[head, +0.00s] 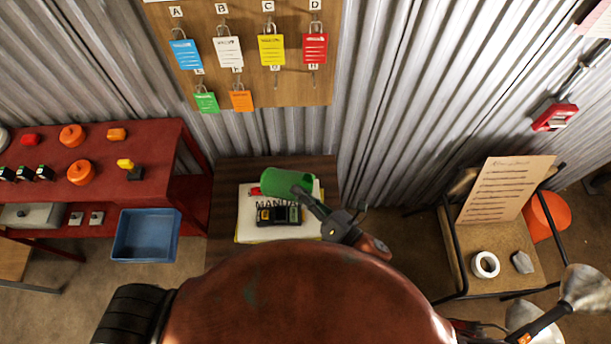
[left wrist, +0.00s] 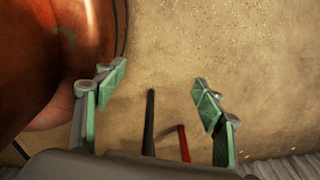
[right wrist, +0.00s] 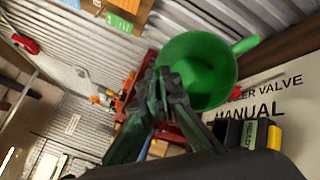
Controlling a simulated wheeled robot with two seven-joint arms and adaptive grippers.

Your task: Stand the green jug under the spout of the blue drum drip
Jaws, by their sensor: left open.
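The green jug (head: 287,182) is above the manual on the small dark table in the head view, tilted on its side. My right gripper (head: 303,194) is at its right end. In the right wrist view I see into the open mouth of the jug (right wrist: 205,70), with its handle to the upper right. The right fingers (right wrist: 168,82) are closed together on the near edge of its wall. My left gripper (left wrist: 160,84) is open and empty, over bare floor in the left wrist view. I cannot make out the blue drum drip or its spout.
The manual (head: 250,231) lies on the dark table (head: 225,195) with a black and yellow device (head: 279,214). A red bench (head: 100,150) and a blue bin (head: 147,235) stand left. A small stand (head: 500,245) with a tape roll (head: 485,264) is right.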

